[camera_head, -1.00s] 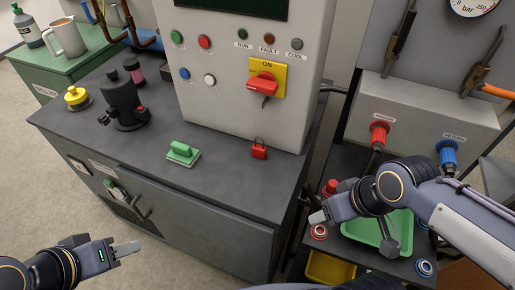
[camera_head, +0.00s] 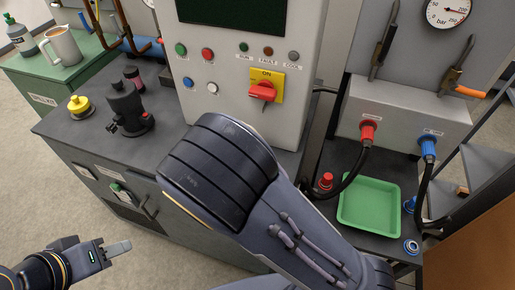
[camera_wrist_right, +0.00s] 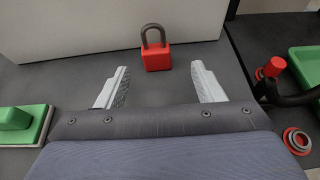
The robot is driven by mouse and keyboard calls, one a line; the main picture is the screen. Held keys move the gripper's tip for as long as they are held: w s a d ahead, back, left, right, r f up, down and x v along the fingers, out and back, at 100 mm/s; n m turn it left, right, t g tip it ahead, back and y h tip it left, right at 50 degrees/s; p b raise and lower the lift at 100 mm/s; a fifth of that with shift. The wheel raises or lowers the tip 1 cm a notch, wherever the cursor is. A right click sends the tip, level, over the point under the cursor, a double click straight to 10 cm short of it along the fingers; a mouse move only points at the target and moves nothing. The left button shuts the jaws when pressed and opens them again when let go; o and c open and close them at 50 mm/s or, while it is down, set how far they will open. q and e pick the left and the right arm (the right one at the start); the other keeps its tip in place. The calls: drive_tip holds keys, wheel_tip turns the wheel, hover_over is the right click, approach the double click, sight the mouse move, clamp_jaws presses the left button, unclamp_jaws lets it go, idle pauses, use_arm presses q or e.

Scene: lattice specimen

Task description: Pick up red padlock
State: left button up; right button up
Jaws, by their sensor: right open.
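The red padlock (camera_wrist_right: 156,56) stands on the dark bench top in the right wrist view, with its grey shackle up. It is close to the pale cabinet face behind it. My right gripper (camera_wrist_right: 160,86) is open, its two fingers apart and pointing toward the padlock, which sits just beyond the fingertips and between their lines. In the head view my right arm hides the padlock and the right gripper. My left gripper (camera_head: 118,248) is at the lower left of the head view, away from the bench top and empty; its finger gap is not clear.
A green-handled block (camera_wrist_right: 22,125) lies left of the right gripper. A green tray (camera_head: 370,207), a red connector (camera_head: 326,181) and dark hoses are on the right-hand bench. The cabinet with a red rotary switch (camera_head: 263,91) rises behind the padlock.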

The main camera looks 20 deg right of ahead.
drive_tip(key=shift+w+f, duration=0.1)
drive_tip(key=shift+w, duration=0.25)
drive_tip(key=p+x, duration=0.1)
drive_tip(key=x, duration=0.6)
drive_tip(key=shift+w, duration=0.25)
drive_tip(key=c, duration=1.2)
drive_tip(key=shift+r, duration=0.3)
